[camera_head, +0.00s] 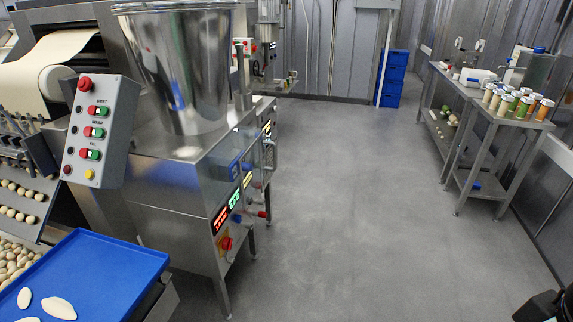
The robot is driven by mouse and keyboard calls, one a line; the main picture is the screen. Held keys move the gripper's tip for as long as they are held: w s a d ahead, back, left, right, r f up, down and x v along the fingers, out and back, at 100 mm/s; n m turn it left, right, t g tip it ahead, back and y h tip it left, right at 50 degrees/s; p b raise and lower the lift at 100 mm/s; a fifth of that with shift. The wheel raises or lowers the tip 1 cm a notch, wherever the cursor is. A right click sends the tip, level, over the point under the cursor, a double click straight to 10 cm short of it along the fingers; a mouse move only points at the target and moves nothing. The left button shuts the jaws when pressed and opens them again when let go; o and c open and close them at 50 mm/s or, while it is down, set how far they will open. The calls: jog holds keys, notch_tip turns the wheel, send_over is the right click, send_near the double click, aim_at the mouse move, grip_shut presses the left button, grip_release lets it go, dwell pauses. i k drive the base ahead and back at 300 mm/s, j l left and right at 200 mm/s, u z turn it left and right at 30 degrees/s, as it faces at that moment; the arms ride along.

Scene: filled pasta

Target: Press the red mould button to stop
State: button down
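A grey control panel (108,120) stands tilted at the left, in front of the pasta machine. Nothing touches or covers the panel's face. I cannot make out my gripper; only a dark part, cut off by the frame, shows at the bottom right corner.
A blue tray (110,268) with pale pasta pieces lies below the panel. A steel machine with a large hopper (180,75) stands just right of it. Grey floor (370,200) is clear in the middle. A steel table (487,118) with jars stands at the right.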

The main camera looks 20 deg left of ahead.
aim_at(87, 131)
jog(key=i, duration=0.9)
jog(key=i+l+u, duration=0.15)
jog(key=i+u, duration=0.25)
jog(key=i+l+u, duration=0.25)
jog(key=u, duration=0.15)
jog(key=i+l+u, duration=0.15)
jog(key=u, duration=0.25)
jog(key=i+l+u, duration=0.1)
jog(key=l+u, duration=0.45)
jog(key=u, duration=0.2)
jog(key=i+l+u, duration=0.1)
jog(key=l+u, duration=0.3)
jog(key=j, duration=0.1)
